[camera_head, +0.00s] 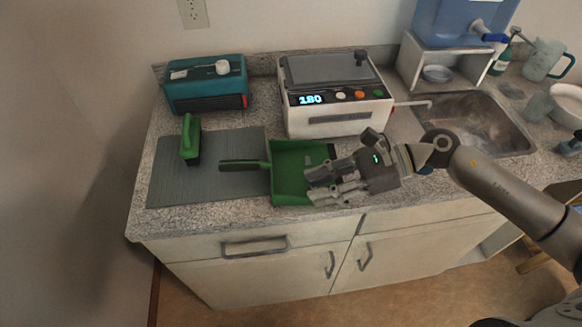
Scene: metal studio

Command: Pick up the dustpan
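The green dustpan (286,168) lies on the counter, its dark handle (240,165) pointing left over the grey mat. My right gripper (312,184) comes in from the right over the right side of the pan. Its two fingers point left and are spread apart, with nothing seen between them but the pan behind. I cannot tell whether the fingers touch the pan; they hide part of its right edge. My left gripper is not in view.
A green brush (190,139) stands on the grey mat (215,182). A teal appliance (206,85) and a white machine with a lit display (335,95) stand behind. The sink (475,120) is at the right. The counter's front edge runs just below the pan.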

